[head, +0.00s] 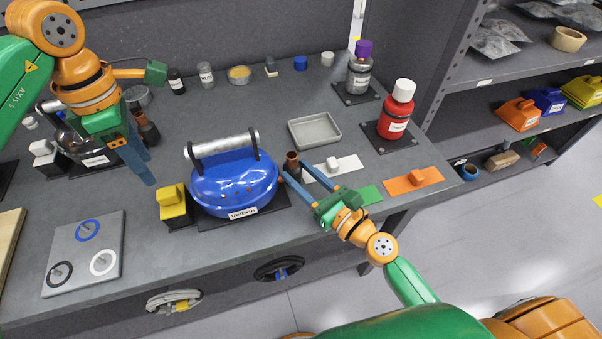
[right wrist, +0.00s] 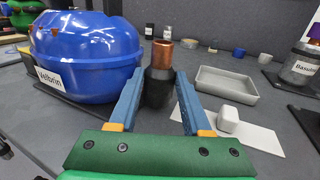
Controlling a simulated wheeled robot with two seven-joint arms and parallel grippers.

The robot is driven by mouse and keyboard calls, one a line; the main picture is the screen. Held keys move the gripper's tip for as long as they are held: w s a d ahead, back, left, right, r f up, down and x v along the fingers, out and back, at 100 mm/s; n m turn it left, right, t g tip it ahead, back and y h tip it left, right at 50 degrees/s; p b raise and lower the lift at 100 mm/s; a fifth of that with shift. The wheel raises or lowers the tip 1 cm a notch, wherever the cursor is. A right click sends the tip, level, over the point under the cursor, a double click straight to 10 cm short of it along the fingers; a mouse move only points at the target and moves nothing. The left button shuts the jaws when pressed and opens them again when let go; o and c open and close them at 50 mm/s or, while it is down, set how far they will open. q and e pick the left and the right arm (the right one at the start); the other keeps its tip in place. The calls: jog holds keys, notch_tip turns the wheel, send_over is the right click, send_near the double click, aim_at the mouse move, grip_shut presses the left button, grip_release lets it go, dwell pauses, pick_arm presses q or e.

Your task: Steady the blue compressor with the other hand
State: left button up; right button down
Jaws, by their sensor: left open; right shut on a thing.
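The blue compressor (head: 235,187) stands upright on a dark pallet (head: 268,219), with a silver handle (head: 222,145) and a label reading "Velbrin". Its blue shell also fills the left of the right wrist view (right wrist: 85,55). A dark fitting with a copper top (head: 292,160) stands at its right side. My right gripper (head: 294,173) is shut on this fitting, which shows between its fingers in the right wrist view (right wrist: 160,75). My left gripper (head: 150,170) is open and empty, left of the compressor, above and behind the yellow block (head: 173,202), apart from the compressor.
A second, dark compressor (head: 85,152) stands behind my left arm. A grey plate with rings (head: 85,252) lies at front left. A grey tray (head: 314,130), a red bottle (head: 396,115) and a grey bottle (head: 358,75) stand to the right. White, green and orange (head: 413,181) cards lie near the front edge.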

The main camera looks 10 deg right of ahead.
aim_at(166, 192)
pick_arm(q)
jog(key=shift+f+m, duration=0.2)
jog(key=shift+m, duration=0.5)
pick_arm(e)
jog(key=shift+s+f, duration=0.15)
jog(key=shift+f, duration=0.15)
pick_arm(q)
jog(key=shift+f+m, duration=0.3)
notch_tip(166, 192, down, 8)
jog(key=shift+f, duration=0.2)
grip_shut()
jog(key=c, duration=0.5)
grip_release()
jog(key=shift+c, duration=0.2)
grip_shut()
